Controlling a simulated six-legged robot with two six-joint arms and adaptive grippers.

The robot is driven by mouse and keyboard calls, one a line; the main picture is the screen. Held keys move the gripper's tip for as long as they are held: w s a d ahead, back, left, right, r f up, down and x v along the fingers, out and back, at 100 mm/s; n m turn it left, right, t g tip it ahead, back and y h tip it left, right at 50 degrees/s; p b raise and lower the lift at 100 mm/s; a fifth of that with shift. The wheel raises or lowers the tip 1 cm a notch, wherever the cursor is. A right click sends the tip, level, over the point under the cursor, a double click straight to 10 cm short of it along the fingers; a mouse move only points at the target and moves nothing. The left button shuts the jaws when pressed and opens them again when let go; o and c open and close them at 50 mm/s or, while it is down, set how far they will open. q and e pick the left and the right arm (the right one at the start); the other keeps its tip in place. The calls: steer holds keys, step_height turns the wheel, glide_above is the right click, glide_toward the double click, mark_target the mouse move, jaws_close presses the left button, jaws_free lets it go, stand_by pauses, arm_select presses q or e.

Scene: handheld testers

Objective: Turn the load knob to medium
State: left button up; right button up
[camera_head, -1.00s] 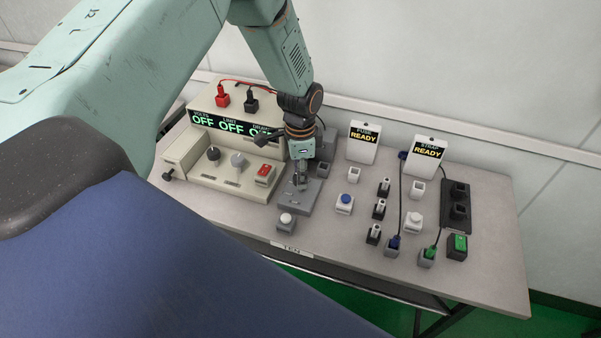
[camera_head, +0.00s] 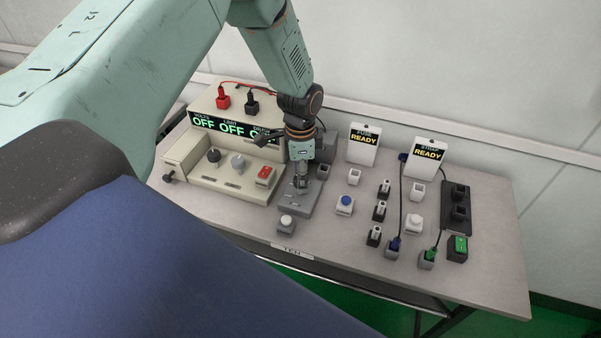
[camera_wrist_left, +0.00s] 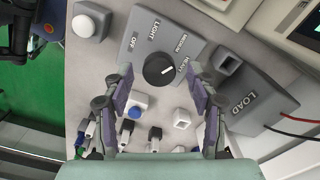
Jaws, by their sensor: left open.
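The black round load knob (camera_wrist_left: 159,70) sits on a grey panel (camera_wrist_left: 137,48) marked OFF, LIGHT, MEDIUM and HEAVY in the left wrist view. Its white pointer mark faces right, toward the HEAVY label. My left gripper (camera_wrist_left: 162,80) is open, with one finger on each side of the knob in that view. I see no finger touching the knob. In the head view, my left gripper (camera_head: 302,179) is above the same grey panel (camera_head: 298,204) and hides the knob. My right gripper is not in view.
A beige console (camera_head: 215,178) with OFF displays, knobs and a red switch stands left of the panel. A white button (camera_head: 286,222) sits in front. A grey LOAD box (camera_wrist_left: 240,95) is close behind. Several buttons, plugs and sockets fill the table's right side.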

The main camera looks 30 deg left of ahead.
arm_select(q)
step_height(320, 180, up, 12)
stand_by(0.6)
steer(key=shift+f, duration=0.1)
stand_by(0.4)
